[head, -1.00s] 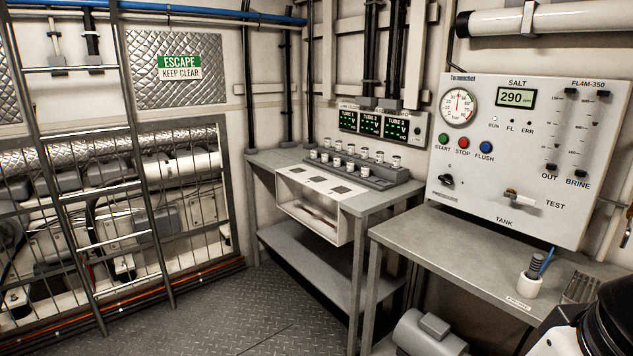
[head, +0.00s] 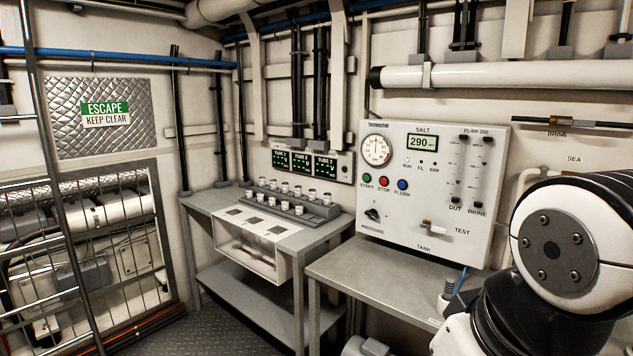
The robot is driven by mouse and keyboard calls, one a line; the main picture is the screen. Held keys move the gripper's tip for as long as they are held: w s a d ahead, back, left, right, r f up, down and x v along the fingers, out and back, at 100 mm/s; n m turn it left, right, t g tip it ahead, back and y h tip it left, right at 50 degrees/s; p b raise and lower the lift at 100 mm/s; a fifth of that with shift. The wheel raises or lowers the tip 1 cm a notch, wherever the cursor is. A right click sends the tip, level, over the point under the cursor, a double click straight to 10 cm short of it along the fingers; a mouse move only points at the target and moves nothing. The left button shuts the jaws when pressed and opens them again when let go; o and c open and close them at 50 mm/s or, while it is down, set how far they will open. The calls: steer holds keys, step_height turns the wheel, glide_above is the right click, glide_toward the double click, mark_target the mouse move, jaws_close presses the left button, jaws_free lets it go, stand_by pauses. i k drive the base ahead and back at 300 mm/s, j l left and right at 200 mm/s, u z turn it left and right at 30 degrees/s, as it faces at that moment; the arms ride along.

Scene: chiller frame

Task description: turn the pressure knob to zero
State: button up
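A black knob (head: 372,215) sits at the lower left of the white control panel (head: 480,230) in the head view. Its light mark is too small to read exactly. Above it are a round gauge (head: 376,150) and green, red and blue buttons. A display (head: 422,142) under SALT reads 290. A valve handle (head: 432,225) sits between the words TANK and TEST.
A grey table (head: 360,278) stands below the panel. Floor shows at the lower left.

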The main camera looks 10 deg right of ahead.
mark_target(373, 212)
steer(key=i+u, duration=0.25)
steer(key=i, duration=0.2)
steer(key=i+l+u, duration=0.1)
steer(key=i+u, duration=0.15)
steer(key=i, duration=0.2)
